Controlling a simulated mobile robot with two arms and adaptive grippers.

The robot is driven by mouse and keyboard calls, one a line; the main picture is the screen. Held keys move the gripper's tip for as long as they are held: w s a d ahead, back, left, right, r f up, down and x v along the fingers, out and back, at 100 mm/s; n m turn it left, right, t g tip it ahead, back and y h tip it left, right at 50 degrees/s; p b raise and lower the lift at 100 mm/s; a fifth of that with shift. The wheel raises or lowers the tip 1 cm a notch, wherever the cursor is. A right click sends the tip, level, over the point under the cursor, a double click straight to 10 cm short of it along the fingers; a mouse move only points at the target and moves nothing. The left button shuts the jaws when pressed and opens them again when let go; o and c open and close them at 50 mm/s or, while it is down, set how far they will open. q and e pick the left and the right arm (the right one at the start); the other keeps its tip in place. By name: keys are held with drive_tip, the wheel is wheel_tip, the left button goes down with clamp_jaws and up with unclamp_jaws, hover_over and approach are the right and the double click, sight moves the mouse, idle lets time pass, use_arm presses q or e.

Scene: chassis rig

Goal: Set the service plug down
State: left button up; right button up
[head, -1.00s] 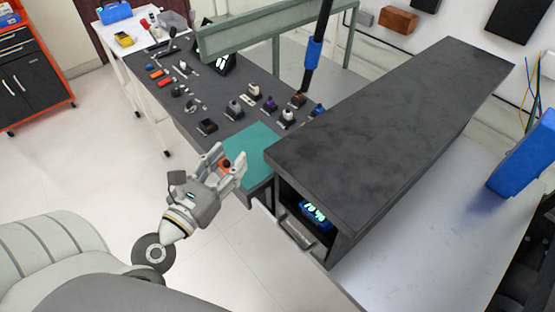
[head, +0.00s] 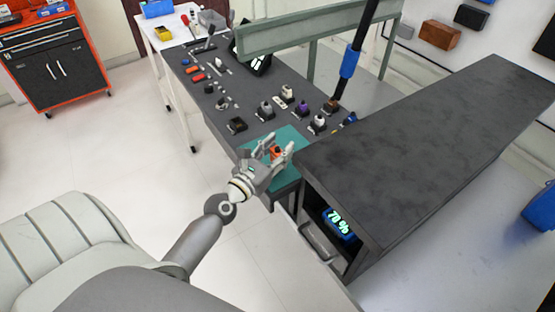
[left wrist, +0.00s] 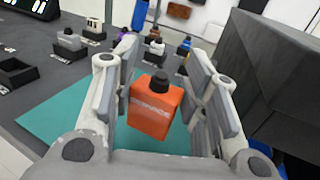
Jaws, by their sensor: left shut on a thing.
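The service plug is an orange block with a black knob on top and pale lettering on its face. In the left wrist view the service plug (left wrist: 153,112) is between the two fingers of my left gripper (left wrist: 157,82), slightly tilted. In the head view my left gripper (head: 280,147) is shut on the plug (head: 276,152), over the teal mat (head: 288,180) at the near end of the dark bench. The mat (left wrist: 55,115) shows beneath and around the plug. I cannot tell whether the plug's bottom touches it. My right gripper is not in view.
Several small plugs and sockets, including a black socket (head: 236,125) and a purple plug (head: 301,110), stand on the bench beyond the mat. A dark cabinet (head: 425,155) rises close to the right; a lit display (head: 338,222) shows inside. The mat is otherwise clear.

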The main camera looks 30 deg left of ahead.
use_arm(q)
wheel_tip(320, 180, down, 2)
drive_tip(key=shift+b, duration=0.35)
drive_tip(key=shift+a+f, duration=0.1)
drive_tip(key=shift+f, duration=0.5)
drive_tip(key=shift+f+b, duration=0.1)
drive_tip(key=shift+b, duration=0.2)
drive_tip(key=o, duration=0.9)
drive_tip(key=shift+o, duration=0.5)
